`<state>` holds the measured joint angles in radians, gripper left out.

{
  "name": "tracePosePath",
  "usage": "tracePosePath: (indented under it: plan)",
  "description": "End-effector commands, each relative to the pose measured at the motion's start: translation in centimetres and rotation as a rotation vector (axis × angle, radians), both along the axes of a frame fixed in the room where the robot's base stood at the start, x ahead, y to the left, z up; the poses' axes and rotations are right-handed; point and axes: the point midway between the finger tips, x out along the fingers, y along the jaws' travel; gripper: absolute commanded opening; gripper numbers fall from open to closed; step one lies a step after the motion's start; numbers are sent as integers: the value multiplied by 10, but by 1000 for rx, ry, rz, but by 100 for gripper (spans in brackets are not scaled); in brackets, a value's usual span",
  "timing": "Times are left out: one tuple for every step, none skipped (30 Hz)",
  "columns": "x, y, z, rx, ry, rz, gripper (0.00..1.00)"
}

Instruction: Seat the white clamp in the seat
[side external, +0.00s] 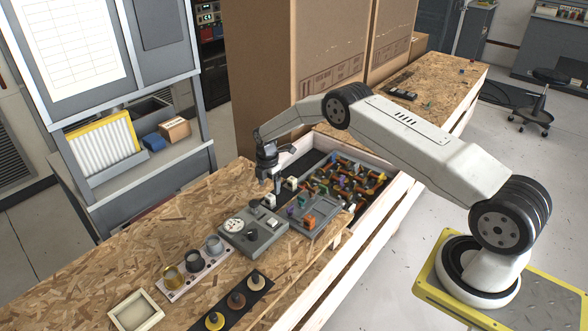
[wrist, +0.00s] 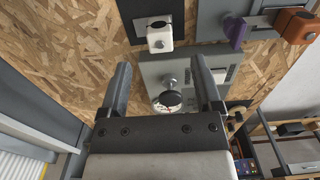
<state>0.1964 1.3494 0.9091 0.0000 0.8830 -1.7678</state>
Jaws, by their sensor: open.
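The white clamp (wrist: 159,39) is a small white block with a dark round spot on top, at the edge of a dark plate (wrist: 148,17). In the side view a white block (side external: 292,183) shows close to my gripper (side external: 277,184). My gripper is open and empty, pointing down over the bench. In the wrist view its fingers (wrist: 161,66) are apart, with the clamp beyond their tips and not between them. A grey panel (side external: 254,240) with a dial and black knob (wrist: 171,98) lies below. I cannot tell for sure which part is the seat.
A grey tray (side external: 327,226) with purple (wrist: 234,31) and orange (wrist: 296,24) parts lies beside the panel. A bin of mixed coloured parts (side external: 345,180) is behind. Cups (side external: 194,260), a row of knobs (side external: 236,300) and an empty cream tray (side external: 135,313) stand nearer the front.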

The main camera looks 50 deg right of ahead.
Motion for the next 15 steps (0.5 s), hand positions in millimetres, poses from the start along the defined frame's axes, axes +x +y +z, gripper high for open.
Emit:
tracePosePath:
  plan:
    - [0,0,-4,0,1,0,82]
    - [0,0,-5,0,1,0,82]
    - [0,0,-6,0,0,0,82]
    - [0,0,-6,0,0,-1,82]
    - [0,0,-7,0,-1,-1,82]
    - [0,0,-7,0,-1,-1,82]
    - [0,0,-7,0,-1,-1,82]
    - [0,0,-7,0,-1,-1,82]
    - [0,0,-7,0,0,-1,82]
    - [0,0,-8,0,0,-1,82]
    - [0,0,-8,0,0,-1,82]
    - [0,0,-10,0,0,-1,82]
    - [0,0,-12,0,0,-1,82]
    - [0,0,-13,0,1,-1,82]
    - [-1,0,-16,0,1,-1,82]
